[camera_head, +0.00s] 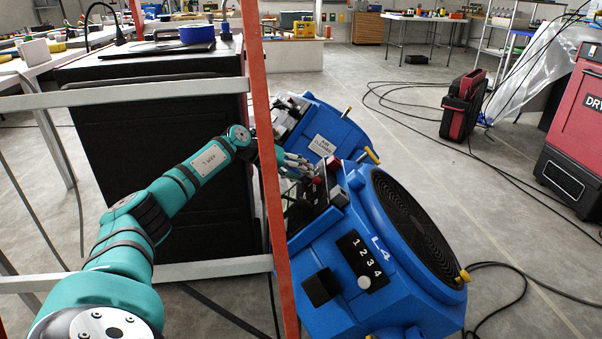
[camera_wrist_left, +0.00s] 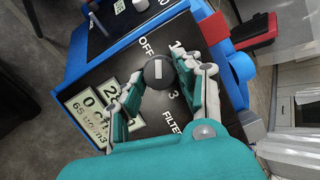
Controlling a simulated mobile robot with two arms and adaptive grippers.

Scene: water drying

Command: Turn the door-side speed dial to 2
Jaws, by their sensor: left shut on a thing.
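A dark round dial (camera_wrist_left: 158,72) with a pale pointer bar sits on a dark control panel (camera_wrist_left: 125,65) in the left wrist view. The panel is marked OFF, 3 and FILTER; a finger partly covers the marks between OFF and 3, so I cannot tell which mark the pointer meets. My left gripper (camera_wrist_left: 155,85) has its fingers on both sides of the dial and is shut on it. In the head view my left gripper (camera_head: 293,165) reaches among the blue machines, and the dial is not clear there. My right gripper is not in view.
Another blue machine (camera_head: 345,130) with a white label stands behind. An orange upright post (camera_head: 268,180) and grey rails cross near my left arm. Cables lie on the floor.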

